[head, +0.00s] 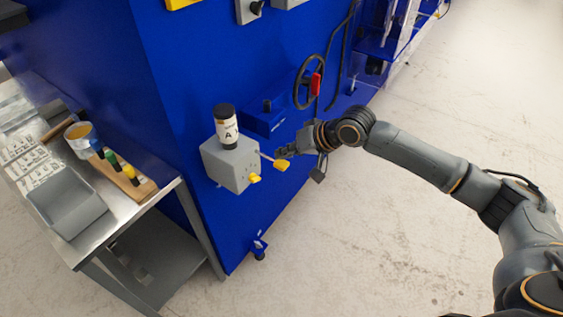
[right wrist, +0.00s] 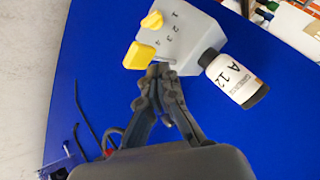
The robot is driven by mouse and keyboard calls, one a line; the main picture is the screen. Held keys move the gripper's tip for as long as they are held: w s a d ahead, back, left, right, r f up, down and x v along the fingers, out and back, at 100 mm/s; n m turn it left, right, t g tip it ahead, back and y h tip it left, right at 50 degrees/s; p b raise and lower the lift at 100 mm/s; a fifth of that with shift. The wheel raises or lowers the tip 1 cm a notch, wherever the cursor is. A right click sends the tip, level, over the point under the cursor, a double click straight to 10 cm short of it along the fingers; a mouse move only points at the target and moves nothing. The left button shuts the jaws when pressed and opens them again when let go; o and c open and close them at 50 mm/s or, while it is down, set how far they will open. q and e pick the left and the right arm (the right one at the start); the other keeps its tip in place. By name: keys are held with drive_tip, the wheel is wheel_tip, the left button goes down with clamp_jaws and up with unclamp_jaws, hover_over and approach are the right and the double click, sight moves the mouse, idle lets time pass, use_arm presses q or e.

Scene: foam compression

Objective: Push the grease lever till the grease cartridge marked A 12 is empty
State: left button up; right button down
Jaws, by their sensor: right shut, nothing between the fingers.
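The grease cartridge (head: 227,129), white with a black cap, stands on top of a grey box (head: 227,165) fixed to the blue machine. Its label reads A 12 in the right wrist view (right wrist: 233,80). The grease lever (head: 281,165) is a thin rod with a yellow end, sticking out of the box; its yellow end also shows in the right wrist view (right wrist: 138,56). My right gripper (head: 284,152) is shut and empty, with its fingertips close beside the lever's yellow end. I cannot tell whether they touch it. My left gripper is not in view.
A yellow knob (head: 254,178) sits on the box, beside the numbers 1 to 4. A black handwheel (head: 309,82) with a red handle is above right. A metal table (head: 150,208) at left holds a grey tray (head: 68,206) and a wooden holder (head: 130,182). The floor at right is clear.

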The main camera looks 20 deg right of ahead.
sight(283, 163)
drive_tip(key=shift+f, duration=0.15)
idle(0.6)
drive_tip(key=shift+f+p, duration=0.25)
drive_tip(key=shift+p, duration=0.05)
drive_tip(key=shift+f+b, duration=0.45)
drive_tip(key=shift+f, duration=0.95)
idle(1.0)
idle(0.5)
drive_tip(key=shift+r+p, duration=1.85)
drive_tip(key=shift+p, duration=0.4)
wheel_tip(283, 163, up, 5)
drive_tip(key=p, duration=0.5)
drive_tip(key=shift+r+p, duration=0.1)
drive_tip(key=shift+p, duration=0.2)
